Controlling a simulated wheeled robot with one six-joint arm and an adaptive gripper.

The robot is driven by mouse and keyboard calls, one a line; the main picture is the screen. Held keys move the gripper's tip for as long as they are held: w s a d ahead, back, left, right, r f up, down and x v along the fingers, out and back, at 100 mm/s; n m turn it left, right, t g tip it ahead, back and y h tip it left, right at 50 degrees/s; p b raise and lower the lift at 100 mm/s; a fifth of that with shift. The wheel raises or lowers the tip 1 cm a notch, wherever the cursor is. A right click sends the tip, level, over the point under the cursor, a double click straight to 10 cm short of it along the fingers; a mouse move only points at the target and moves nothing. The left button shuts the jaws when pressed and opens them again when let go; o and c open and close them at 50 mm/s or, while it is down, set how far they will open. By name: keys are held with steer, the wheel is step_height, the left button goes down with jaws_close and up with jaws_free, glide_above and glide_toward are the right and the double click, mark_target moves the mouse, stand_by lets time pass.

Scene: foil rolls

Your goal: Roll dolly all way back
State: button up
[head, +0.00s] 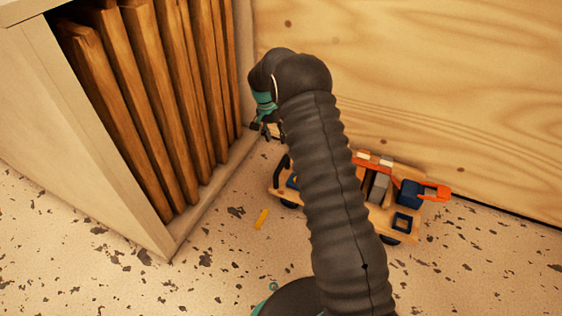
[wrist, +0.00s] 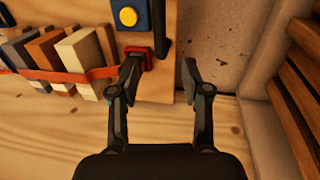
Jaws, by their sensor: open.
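The dolly (head: 386,222) is a low wooden board on dark wheels beside the plywood wall, partly hidden behind my arm in the head view. In the wrist view its board (wrist: 156,92) ends between my fingers. A black upright handle (head: 281,174) stands at its left end and also shows in the wrist view (wrist: 162,28). My gripper (head: 264,132) is open and empty, over the dolly's end near the wall. In the wrist view (wrist: 161,74) one finger is by a red block (wrist: 140,58) and the other is over the floor. I cannot tell whether either touches.
An orange strap (head: 436,190) runs across the blocks on the dolly. A plywood wall (head: 430,70) stands behind it. A pale cabinet (head: 75,150) with upright wooden slats (head: 150,105) is at left. A yellow piece (head: 261,218) lies on the speckled floor, which is clear in front.

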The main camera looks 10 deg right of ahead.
mark_target(282, 162)
steer(key=f, duration=0.4)
steer(key=s+d+f, duration=0.1)
steer(key=f, duration=0.2)
steer(key=d+f+b, duration=0.1)
steer(key=f, duration=0.3)
steer(key=shift+s+f, duration=0.2)
steer(key=shift+f, duration=0.15)
jaws_close()
